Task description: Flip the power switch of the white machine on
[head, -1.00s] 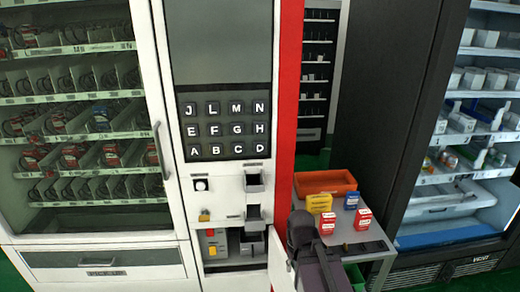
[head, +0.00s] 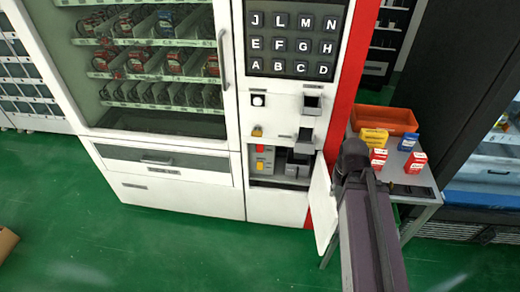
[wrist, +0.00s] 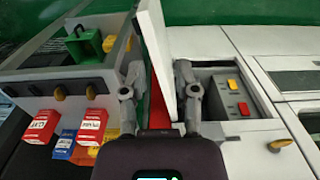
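The white machine (head: 275,205) has a small lower compartment with its white door (head: 322,205) swung open. Inside is a grey panel with a yellow part (head: 260,165) and a red part (head: 260,148). In the wrist view the panel (wrist: 226,98) shows at right, with the yellow part (wrist: 232,84) and red part (wrist: 243,109). I cannot tell which part is the power switch or its position. My gripper (wrist: 159,72) is open, its fingers on either side of the door's edge (wrist: 154,45), beside the compartment. My arm hides the gripper in the head view.
A side table (head: 418,190) right of the machine holds an orange tray (head: 384,119) and several small boxes, including a red one (head: 415,162). A yellow lock (head: 257,131) sits above the compartment. Green floor (head: 190,245) is clear in front.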

